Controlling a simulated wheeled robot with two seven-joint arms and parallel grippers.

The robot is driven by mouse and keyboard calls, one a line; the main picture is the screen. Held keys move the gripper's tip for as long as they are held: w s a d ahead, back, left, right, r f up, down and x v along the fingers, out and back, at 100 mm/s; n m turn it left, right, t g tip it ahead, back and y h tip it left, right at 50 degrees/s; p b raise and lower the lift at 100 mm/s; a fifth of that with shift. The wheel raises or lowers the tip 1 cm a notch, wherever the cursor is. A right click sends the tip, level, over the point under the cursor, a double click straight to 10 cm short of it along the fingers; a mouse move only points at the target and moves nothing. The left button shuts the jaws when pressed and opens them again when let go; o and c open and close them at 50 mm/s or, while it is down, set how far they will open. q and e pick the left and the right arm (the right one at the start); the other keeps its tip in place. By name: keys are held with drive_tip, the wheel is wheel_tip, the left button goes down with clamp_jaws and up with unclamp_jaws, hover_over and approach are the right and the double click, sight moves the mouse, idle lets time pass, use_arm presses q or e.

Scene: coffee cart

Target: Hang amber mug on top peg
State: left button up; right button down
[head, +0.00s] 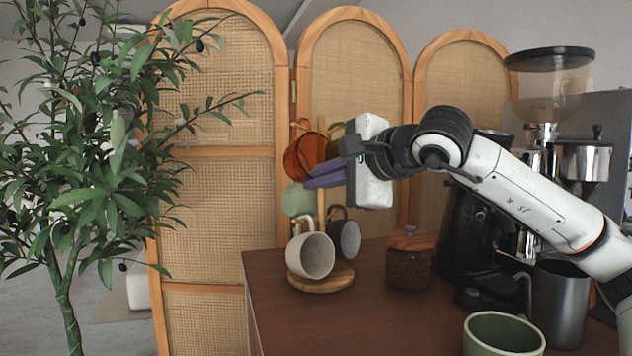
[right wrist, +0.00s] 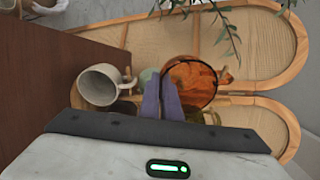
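The amber mug (head: 306,155) is see-through and sits high beside the wooden post of the mug tree, near its top. In the right wrist view the amber mug (right wrist: 199,80) has its round rim turned to the camera. My right gripper (head: 312,176) reaches in from the right. Its purple fingers (right wrist: 162,85) are close together, with the mug's near wall apparently between them. The mug tree's round wooden base (head: 322,282) stands on the cart. The top peg is hidden, so I cannot tell whether the mug touches it. My left gripper is not in view.
A pale mug (head: 311,256), a dark grey mug (head: 347,238) and a mint mug (head: 297,201) are on the tree below. A lidded jar (head: 409,262) stands right of it. A green bowl-like cup (head: 503,335) and steel pitcher (head: 560,303) are front right. A plant (head: 100,190) is left.

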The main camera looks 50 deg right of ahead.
idle(0.4)
drive_tip(key=c, duration=1.9)
unclamp_jaws()
drive_tip(key=b+v, duration=0.2)
drive_tip(key=v, duration=0.8)
drive_tip(key=shift+s, duration=0.15)
